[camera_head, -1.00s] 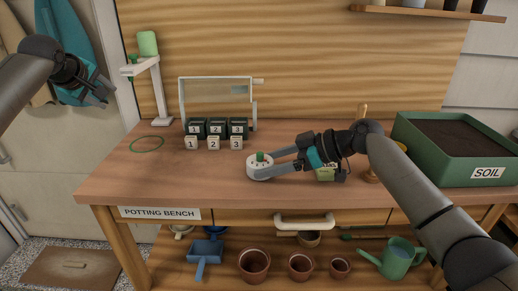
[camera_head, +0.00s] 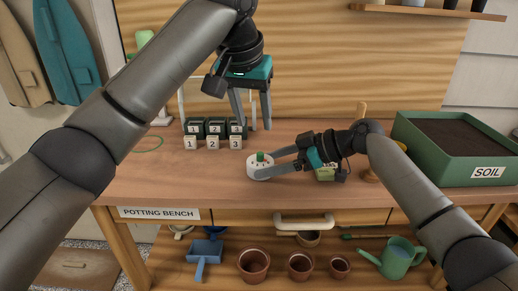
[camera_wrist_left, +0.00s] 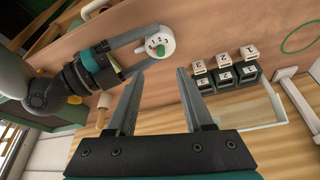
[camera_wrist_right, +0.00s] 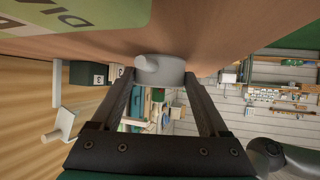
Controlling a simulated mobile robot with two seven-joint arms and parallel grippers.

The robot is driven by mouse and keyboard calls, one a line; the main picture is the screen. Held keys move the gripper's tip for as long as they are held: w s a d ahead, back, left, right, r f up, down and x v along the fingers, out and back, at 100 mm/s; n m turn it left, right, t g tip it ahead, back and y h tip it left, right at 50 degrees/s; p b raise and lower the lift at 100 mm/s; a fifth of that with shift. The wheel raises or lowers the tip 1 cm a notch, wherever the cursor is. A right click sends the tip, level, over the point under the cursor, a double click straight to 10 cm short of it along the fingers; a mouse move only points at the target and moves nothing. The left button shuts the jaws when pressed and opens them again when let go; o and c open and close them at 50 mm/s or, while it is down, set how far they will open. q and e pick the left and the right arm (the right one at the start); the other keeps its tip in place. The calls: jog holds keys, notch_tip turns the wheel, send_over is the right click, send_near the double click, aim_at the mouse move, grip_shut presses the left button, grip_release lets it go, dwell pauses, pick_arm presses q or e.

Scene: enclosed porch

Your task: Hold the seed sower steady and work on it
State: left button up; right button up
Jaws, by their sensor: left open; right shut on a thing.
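The seed sower, a round white disc with a green knob (camera_head: 260,157), rests on the potting bench. My right gripper (camera_head: 262,169) is shut on its sides, and the white body (camera_wrist_right: 160,68) also shows between the fingers in the right wrist view. My left gripper (camera_head: 254,128) is open and empty, pointing down behind the sower, above the back of the bench. In the left wrist view the sower (camera_wrist_left: 158,42) lies beyond the left fingertips (camera_wrist_left: 158,72), apart from them, with its marked dial and green knob showing.
Numbered white blocks (camera_head: 212,143) stand before dark numbered boxes (camera_head: 216,123), left of the sower. A green soil tray (camera_head: 420,152) fills the right end. A green ring (camera_head: 147,143) lies at left. A partly hidden green packet (camera_head: 325,174) is by my right wrist.

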aim_at(260, 154)
pick_arm(q)
jog(key=x, duration=1)
jog(key=shift+w+f, duration=0.1)
jog(key=shift+f, duration=0.2)
grip_shut()
